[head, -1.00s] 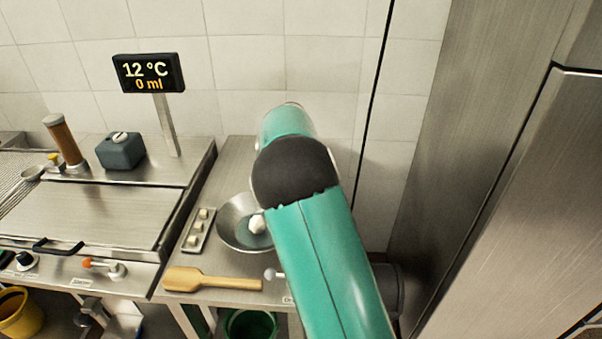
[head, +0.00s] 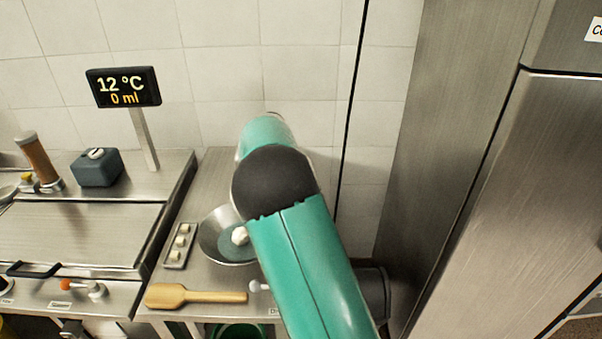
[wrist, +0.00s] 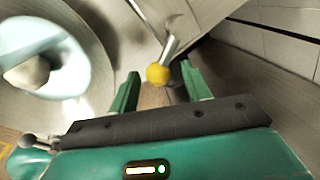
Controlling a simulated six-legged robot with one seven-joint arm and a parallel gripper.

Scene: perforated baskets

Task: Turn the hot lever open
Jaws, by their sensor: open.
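In the wrist view a lever with a yellow ball end (wrist: 158,74) and a metal stem stands between the fingertips of my gripper (wrist: 158,82). The gripper is open, with one green finger on each side of the ball; I cannot tell whether they touch it. No marking on this lever is readable, so I cannot tell whether it is the hot one. In the head view my arm hides the gripper and this lever. An orange-tipped lever (head: 68,285) is on the left front panel. A white-knobbed lever (head: 257,286) shows beside my arm.
A metal bowl (head: 210,238) holding a white lump is left of my arm; it also shows in the wrist view (wrist: 88,35). A wooden spatula (head: 195,295) and a small tray (head: 168,258) lie nearby. The display (head: 123,87) reads 12 °C, 0 ml. A tall steel cabinet (head: 450,150) stands right.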

